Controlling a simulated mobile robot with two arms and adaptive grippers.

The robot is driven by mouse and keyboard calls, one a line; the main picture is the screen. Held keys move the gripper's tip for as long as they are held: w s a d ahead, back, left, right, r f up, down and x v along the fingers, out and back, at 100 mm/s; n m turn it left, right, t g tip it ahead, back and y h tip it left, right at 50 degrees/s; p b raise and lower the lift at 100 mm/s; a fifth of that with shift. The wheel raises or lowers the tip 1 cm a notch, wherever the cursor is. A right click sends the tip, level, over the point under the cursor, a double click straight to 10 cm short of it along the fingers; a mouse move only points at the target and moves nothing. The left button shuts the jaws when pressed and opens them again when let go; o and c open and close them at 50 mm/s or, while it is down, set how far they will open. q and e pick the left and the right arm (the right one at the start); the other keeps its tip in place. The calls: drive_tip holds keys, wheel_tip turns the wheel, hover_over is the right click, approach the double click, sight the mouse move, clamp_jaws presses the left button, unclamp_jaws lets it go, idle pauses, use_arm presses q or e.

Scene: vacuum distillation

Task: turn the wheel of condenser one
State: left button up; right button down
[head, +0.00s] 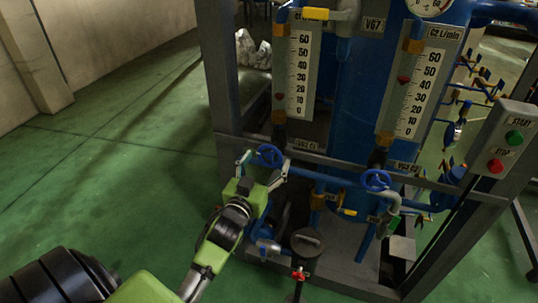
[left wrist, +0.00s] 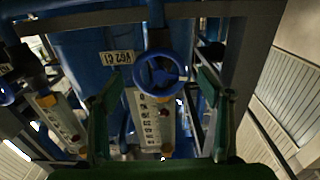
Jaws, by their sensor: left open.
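The blue handwheel of condenser one (head: 269,156) sits on the frame's crossbar below the left flow scale, beside a small plate that seems to end in C1. My left gripper (head: 264,164) is open in front of it, one finger to each side of the wheel. In the left wrist view, which is upside down, the wheel (left wrist: 158,73) shows between the two spread fingers, with gaps on both sides. I cannot tell whether a fingertip touches the rim. My right gripper is not in view.
A second blue handwheel (head: 376,180) sits to the right, below the right flow scale (head: 420,90). A control box (head: 506,140) with green and red buttons is at the far right. A frame post (head: 222,90) stands left of the wheel. Green floor (head: 120,170) is clear at left.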

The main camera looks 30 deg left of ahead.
sight(270, 156)
use_arm(q)
drive_tip(key=shift+x, duration=1.3)
drive_tip(key=c, duration=1.1)
drive_tip(key=shift+p, duration=0.3)
drive_tip(key=n+p, duration=0.1)
drive_tip(key=n, duration=0.2)
drive_tip(key=shift+r, duration=0.1)
drive_tip(key=shift+n+p, duration=1.15)
drive_tip(key=shift+n, duration=0.65)
